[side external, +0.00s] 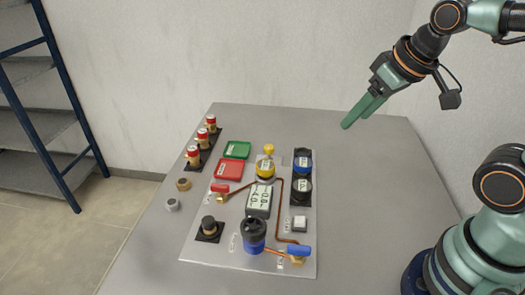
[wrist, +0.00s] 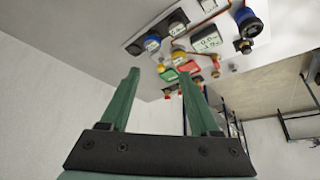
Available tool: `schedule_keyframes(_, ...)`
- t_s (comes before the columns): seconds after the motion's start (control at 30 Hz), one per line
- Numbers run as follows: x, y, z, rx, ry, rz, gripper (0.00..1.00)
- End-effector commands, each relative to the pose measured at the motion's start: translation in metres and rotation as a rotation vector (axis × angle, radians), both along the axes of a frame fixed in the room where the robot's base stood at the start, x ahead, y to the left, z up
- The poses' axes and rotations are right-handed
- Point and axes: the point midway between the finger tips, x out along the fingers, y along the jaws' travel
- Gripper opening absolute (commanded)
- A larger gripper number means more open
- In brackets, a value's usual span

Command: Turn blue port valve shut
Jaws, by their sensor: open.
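The blue port valve (side external: 298,250) has a blue lever handle on a brass body, at the front right corner of the light panel. A copper pipe joins it. In the side view its handle lies roughly left to right; I cannot tell its exact setting. A second valve with a red handle (side external: 220,188) sits at the panel's left. My gripper (side external: 355,122) is open and empty, high above the back right of the table, well apart from the panel. In the wrist view my gripper's two green fingers (wrist: 160,78) stand apart with nothing between them.
The panel (side external: 190,249) carries a blue and black canister (side external: 253,236), a display (side external: 259,201), gauges, a white button (side external: 299,223), and red (side external: 229,169) and green (side external: 237,150) trays. Red-capped fittings (side external: 202,134) stand at the left. The table's right side (side external: 375,200) is clear.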

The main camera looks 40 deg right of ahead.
Motion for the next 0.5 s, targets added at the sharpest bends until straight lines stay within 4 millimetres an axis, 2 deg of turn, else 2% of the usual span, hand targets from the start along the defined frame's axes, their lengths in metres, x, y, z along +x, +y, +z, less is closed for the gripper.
schedule_keyframes(0.13,0.002,0.028,-0.012,-0.014,0.076,0.116,0.5)
schedule_keyframes(0.27,-0.001,0.072,-0.032,-0.049,0.194,0.306,0.5)
schedule_keyframes(0.4,-0.014,0.12,-0.056,-0.106,0.32,0.515,0.5)
schedule_keyframes(0.5,-0.026,0.145,-0.07,-0.144,0.387,0.633,0.5)
